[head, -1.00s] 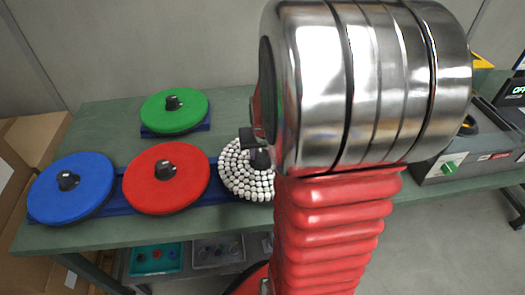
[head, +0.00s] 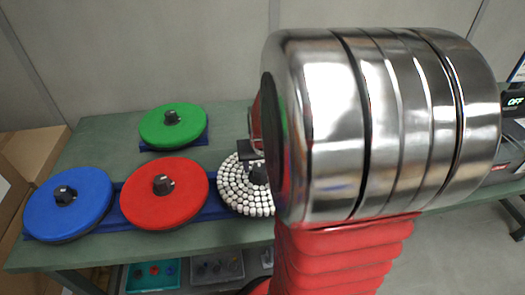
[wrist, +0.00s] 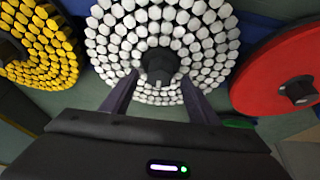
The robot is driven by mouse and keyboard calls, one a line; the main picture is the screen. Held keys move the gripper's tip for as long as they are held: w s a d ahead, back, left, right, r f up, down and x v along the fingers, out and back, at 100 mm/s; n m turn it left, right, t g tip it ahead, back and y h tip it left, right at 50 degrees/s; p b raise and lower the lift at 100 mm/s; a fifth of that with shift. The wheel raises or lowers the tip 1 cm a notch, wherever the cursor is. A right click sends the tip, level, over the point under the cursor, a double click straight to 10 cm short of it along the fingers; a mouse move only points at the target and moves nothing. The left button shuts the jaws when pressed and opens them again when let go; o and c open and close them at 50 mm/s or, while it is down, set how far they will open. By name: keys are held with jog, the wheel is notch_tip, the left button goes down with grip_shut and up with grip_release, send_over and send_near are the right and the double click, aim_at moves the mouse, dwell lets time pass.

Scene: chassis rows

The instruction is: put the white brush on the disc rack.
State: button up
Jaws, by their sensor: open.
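The white brush (head: 243,196), a round disc of white tufts with a dark centre knob, lies at the right end of the blue rack row beside the red disc. It also shows in the wrist view (wrist: 205,42). My gripper (wrist: 155,82) is open, its two fingers pointing at the brush and spread either side below its dark knob (wrist: 159,66). I cannot tell whether the fingers touch it. In the head view my arm hides most of the gripper. A blue rack base (head: 216,206) runs under the discs; which part is the disc rack is unclear.
A red disc (head: 188,206) and a blue disc (head: 90,212) sit left of the brush in the head view. A green disc (head: 185,130) stands behind on its own blue base. A yellow brush (wrist: 62,62) shows at the wrist view's left. Bare green table (head: 100,150) lies back left.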

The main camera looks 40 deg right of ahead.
jog(key=v, duration=1.1)
jog(key=shift+s+r, duration=0.2)
jog(key=shift+r, duration=0.05)
jog(key=s+a+r+n+y, duration=0.1)
jog(key=a+n, duration=0.1)
jog(key=a, duration=0.6)
jog(key=s+a+r+n+t, duration=0.1)
jog(key=s+a+n, duration=0.1)
jog(key=a, duration=0.5)
jog(key=s+a+r+n+t+y, duration=0.1)
jog(key=s+a+n, duration=0.1)
jog(key=a, duration=0.6)
jog(key=shift+a+r+n+y, duration=0.3)
jog(key=shift+r+n, duration=0.05)
jog(key=shift+n, duration=0.15)
